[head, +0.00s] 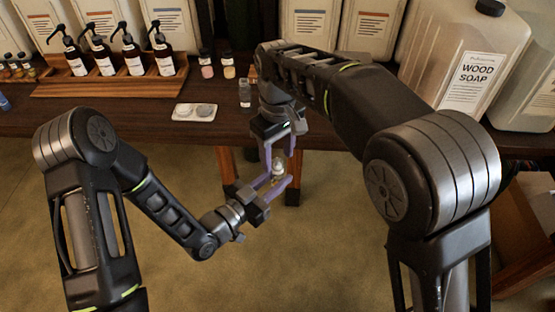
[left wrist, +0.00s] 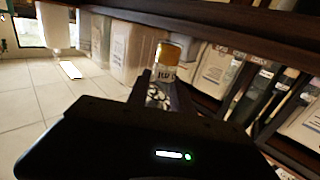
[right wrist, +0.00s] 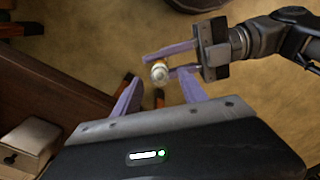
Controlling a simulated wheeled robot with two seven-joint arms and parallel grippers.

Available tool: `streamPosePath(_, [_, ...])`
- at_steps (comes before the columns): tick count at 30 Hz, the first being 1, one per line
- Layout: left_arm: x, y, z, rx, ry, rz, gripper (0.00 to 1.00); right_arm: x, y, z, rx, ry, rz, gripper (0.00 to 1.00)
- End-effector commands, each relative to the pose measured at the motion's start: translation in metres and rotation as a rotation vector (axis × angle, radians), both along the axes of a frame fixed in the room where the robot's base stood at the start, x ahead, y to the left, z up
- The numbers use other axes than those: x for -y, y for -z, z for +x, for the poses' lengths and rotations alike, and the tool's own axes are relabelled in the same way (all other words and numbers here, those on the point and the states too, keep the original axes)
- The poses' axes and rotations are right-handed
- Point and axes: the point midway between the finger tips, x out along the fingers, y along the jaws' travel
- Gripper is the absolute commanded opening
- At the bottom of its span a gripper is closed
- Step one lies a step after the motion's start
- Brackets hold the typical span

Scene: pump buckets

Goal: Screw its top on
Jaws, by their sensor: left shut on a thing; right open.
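A small bottle (head: 279,170) is held upright off the table's front edge in the head view. My left gripper (head: 281,179) is shut on it from the side. In the left wrist view the bottle (left wrist: 158,92) shows patterned glass below, with a gold and white top (left wrist: 168,55) above. The right wrist view shows the top's round pale face (right wrist: 159,73) from above. Whether it is screwed tight I cannot tell. My right gripper (right wrist: 158,88) is open above the bottle, its fingers pointing down on either side; contact is not visible.
The dark wooden table (head: 130,113) runs behind the grippers. On it stand a rack (head: 105,84) of pump bottles, a small dish (head: 195,112), several little jars and large white containers (head: 470,55). A wooden stool or frame (head: 226,165) stands below. The floor in front is clear.

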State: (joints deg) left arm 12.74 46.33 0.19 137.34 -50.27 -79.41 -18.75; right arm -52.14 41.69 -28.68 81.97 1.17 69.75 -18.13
Motion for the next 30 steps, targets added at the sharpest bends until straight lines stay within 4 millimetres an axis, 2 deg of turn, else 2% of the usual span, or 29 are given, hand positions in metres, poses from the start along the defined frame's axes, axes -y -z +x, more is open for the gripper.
streamPosePath(6, [0.000, 0.000, 0.000, 0.001, 0.000, -0.001, 0.00, 0.000, -0.034, 0.001, 0.001, 0.000, 0.001, 0.50])
streamPosePath(10, [0.000, 0.000, 0.000, 0.001, 0.000, -0.001, 0.00, 0.000, -0.044, 0.000, 0.000, 0.000, 0.000, 0.50])
streamPosePath(25, [0.000, 0.000, 0.000, 0.001, 0.000, -0.001, 0.00, 0.000, -0.046, 0.000, 0.000, 0.001, 0.000, 0.50])
streamPosePath(30, [0.000, 0.000, 0.000, 0.001, 0.000, -0.001, 0.00, -0.001, -0.037, 0.006, 0.012, 0.041, 0.017, 0.50])
